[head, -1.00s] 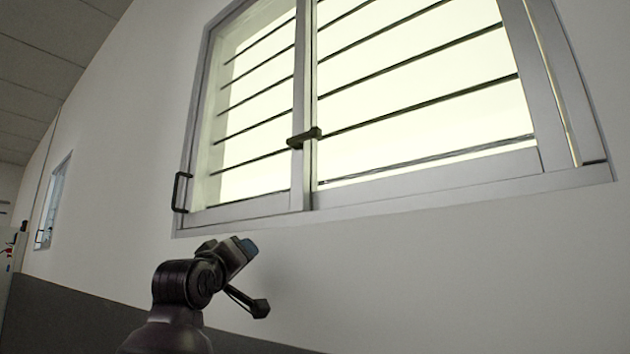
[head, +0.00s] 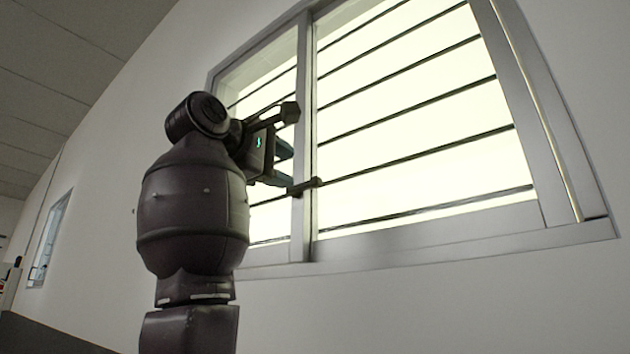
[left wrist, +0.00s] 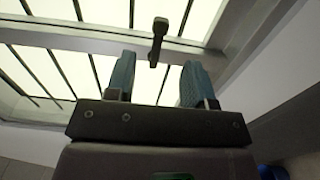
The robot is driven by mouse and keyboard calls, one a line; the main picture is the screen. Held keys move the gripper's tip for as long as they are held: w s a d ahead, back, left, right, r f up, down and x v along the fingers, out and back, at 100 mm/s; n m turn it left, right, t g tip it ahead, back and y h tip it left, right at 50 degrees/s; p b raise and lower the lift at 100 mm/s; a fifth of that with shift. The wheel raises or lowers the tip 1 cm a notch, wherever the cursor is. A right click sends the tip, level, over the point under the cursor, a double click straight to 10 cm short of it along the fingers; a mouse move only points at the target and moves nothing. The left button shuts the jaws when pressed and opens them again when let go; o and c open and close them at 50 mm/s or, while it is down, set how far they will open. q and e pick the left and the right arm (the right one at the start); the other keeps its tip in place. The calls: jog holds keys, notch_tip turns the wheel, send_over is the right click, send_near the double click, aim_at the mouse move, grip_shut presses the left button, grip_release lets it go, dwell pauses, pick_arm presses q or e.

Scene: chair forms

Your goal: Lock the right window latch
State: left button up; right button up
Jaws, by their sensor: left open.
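The window latch (head: 304,186) is a small dark lever on the middle upright where the two window panes meet. My left gripper (head: 288,165) is raised close to it, with its blue fingers apart and empty. In the left wrist view, the latch (left wrist: 157,42) lies ahead of the open left gripper (left wrist: 157,70), lined up with the gap between its fingers. The latch does not appear gripped; I cannot tell if a finger touches it. My right gripper is not in view.
The window frame (head: 430,247) is set in a pale wall (head: 450,310), with dark horizontal bars behind the glass. My left arm hides the window's lower left part. A second, smaller window (head: 50,240) is farther along the wall at left. The wall below the frame is clear.

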aim_at(312, 181)
pick_arm(q)
jog(key=p+x, duration=0.3)
jog(key=x, duration=0.5)
jog(key=shift+w, duration=0.1)
jog(key=shift+w+d, duration=0.45)
jog(key=shift+w, duration=0.05)
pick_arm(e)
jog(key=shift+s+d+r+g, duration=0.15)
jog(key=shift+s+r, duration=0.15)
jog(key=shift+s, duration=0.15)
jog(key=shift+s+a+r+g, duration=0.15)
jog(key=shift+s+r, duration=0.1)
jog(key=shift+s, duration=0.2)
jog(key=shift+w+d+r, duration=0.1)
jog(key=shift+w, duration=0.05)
pick_arm(q)
grip_shut()
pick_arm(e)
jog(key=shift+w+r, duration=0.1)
